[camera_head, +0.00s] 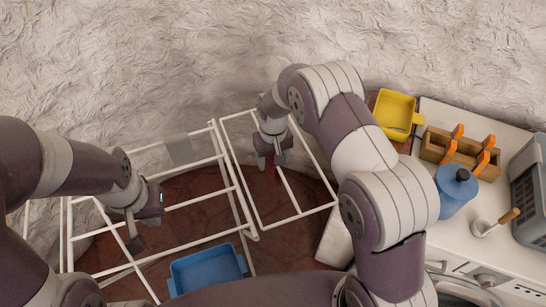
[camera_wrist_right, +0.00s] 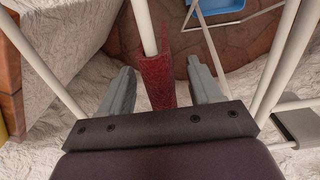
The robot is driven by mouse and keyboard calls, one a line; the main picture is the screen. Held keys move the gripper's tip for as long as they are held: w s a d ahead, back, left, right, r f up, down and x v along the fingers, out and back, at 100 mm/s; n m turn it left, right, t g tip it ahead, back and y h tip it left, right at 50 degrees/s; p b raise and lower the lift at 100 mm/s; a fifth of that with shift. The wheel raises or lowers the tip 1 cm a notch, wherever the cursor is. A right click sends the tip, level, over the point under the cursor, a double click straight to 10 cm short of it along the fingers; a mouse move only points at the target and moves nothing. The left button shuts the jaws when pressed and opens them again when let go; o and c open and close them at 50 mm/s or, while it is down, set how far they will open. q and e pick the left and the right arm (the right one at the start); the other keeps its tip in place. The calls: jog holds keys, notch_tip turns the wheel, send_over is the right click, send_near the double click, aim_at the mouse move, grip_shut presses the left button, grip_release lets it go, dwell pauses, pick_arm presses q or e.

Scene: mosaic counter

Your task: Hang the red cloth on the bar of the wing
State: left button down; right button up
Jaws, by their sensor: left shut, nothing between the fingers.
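The red cloth (camera_head: 270,174) hangs on a bar of the white rack's right wing (camera_head: 291,218), below my right gripper (camera_head: 272,158). In the right wrist view the dark red cloth (camera_wrist_right: 157,75) is folded lengthwise over the white bar (camera_wrist_right: 144,25). My right gripper (camera_wrist_right: 161,78) is open, with one finger on each side of the cloth and gaps between. My left gripper (camera_head: 133,237) is shut and empty over the left part of the rack. In the head view my right gripper hides part of the cloth.
A grey piece (camera_head: 179,150) lies on the rack's back left. A blue tub (camera_head: 206,270) stands low at the front. The white counter (camera_head: 510,255) at right bears a wooden caddy (camera_head: 460,152), a blue canister (camera_head: 455,190), a ladle (camera_head: 494,223) and a grey crate (camera_head: 530,190). A yellow tray (camera_head: 394,112) is behind.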

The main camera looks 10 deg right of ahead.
notch_tip(320, 180, up, 13)
jog(key=b, duration=0.1)
jog(key=shift+f, duration=0.15)
jog(key=s+d+m, duration=0.1)
jog(key=s+d, duration=0.3)
jog(key=s, duration=0.5)
jog(key=s+d+m+t, duration=0.1)
jog(key=s+d, duration=0.3)
jog(key=s, duration=0.6)
jog(key=shift+s+d, duration=0.2)
